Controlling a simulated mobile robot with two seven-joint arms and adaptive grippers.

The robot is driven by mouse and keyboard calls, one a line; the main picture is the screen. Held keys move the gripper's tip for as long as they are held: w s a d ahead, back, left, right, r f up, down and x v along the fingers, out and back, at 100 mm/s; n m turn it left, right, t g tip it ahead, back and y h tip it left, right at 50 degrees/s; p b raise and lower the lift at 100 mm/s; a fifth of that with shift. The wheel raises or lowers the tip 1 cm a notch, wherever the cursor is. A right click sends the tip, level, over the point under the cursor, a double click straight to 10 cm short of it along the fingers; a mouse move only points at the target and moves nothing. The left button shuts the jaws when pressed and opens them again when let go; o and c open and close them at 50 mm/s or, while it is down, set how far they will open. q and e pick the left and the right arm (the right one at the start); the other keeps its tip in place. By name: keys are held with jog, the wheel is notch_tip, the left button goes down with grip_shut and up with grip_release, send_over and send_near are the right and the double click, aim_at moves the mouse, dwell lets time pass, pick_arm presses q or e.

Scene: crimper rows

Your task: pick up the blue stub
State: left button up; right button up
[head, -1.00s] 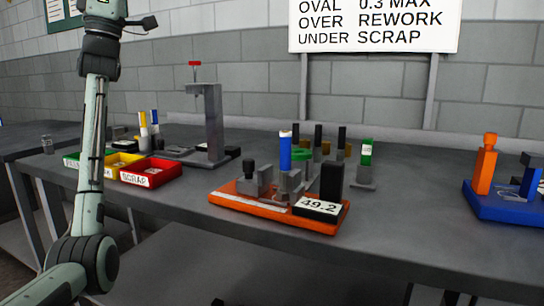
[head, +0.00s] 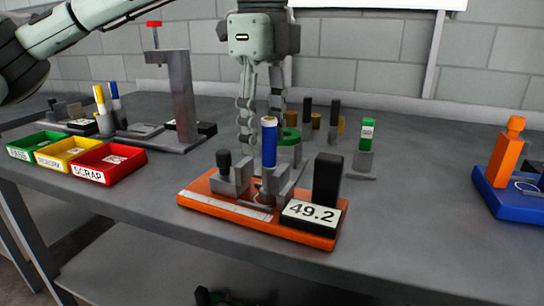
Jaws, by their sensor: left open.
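The blue stub (head: 269,145), a blue cylinder with a pale band near its top, stands upright in the grey holder on the orange gauge base (head: 205,200). My left gripper (head: 262,135) comes down from above with its fingers pointing down. It is open, with one finger left of the stub and the other partly hidden near the stub's upper right. The fingers look to be at or just behind the stub; I cannot tell the depth or whether they touch it. My right gripper is not in view.
The gauge carries a black post (head: 327,180) and a 49.2 display (head: 310,214). Green, yellow and red (head: 110,174) trays sit at the left. A grey press (head: 178,95) stands behind them. A green-topped piece (head: 367,134) and a blue fixture (head: 500,200) are at the right.

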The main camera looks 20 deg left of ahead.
aim_at(268, 164)
pick_arm(q)
jog(key=f, duration=0.7)
jog(key=shift+d+p, duration=0.3)
jog(key=shift+d, duration=0.05)
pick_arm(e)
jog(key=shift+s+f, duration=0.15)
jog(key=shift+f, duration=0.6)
pick_arm(q)
jog(key=shift+c, duration=0.5)
grip_shut()
